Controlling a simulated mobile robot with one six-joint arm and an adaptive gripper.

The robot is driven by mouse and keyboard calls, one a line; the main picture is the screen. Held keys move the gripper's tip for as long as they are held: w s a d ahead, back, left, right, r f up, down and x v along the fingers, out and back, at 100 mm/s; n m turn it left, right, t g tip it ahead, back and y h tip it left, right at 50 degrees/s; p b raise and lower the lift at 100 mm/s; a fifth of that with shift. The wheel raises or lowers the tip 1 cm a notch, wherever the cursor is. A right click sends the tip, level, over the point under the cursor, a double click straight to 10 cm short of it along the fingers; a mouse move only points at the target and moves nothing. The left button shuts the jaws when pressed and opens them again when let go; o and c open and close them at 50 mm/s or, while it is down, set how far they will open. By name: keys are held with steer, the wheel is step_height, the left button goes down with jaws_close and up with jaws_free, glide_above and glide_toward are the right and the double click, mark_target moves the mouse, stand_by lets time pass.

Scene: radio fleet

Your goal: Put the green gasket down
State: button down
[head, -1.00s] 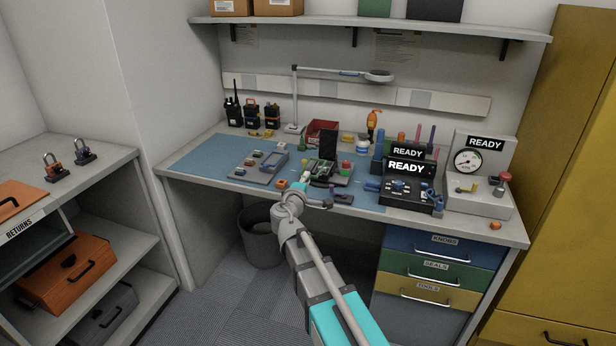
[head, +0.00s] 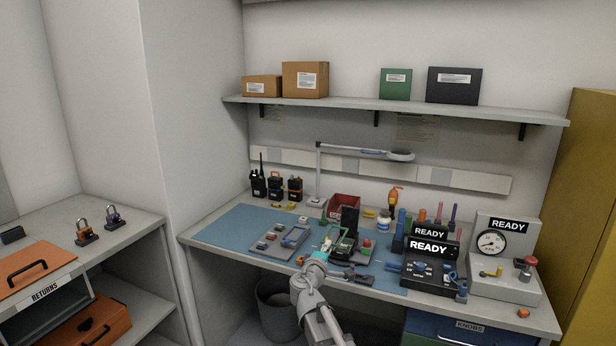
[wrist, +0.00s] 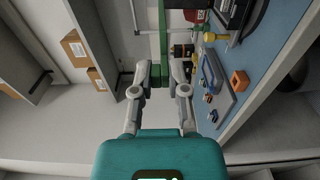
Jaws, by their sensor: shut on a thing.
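My gripper (wrist: 167,76) is shut on the green gasket (wrist: 163,48), a thin green strip held upright between the fingertips in the wrist view. Part of it is hidden by the fingers. In the head view my gripper (head: 322,250) is over the front middle of the bench, beside an opened radio unit (head: 346,246). The gasket is too small there to tell its distance from the bench.
A grey tray of small parts (head: 280,240) lies on the blue mat (head: 235,228), left of my gripper. Black test boxes marked READY (head: 430,268) stand to the right. A lamp (head: 400,155) reaches over the back. The mat's left part is clear.

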step_height(320, 180, up, 10)
steer(key=p, duration=0.9)
steer(key=shift+w+a+r, duration=0.1)
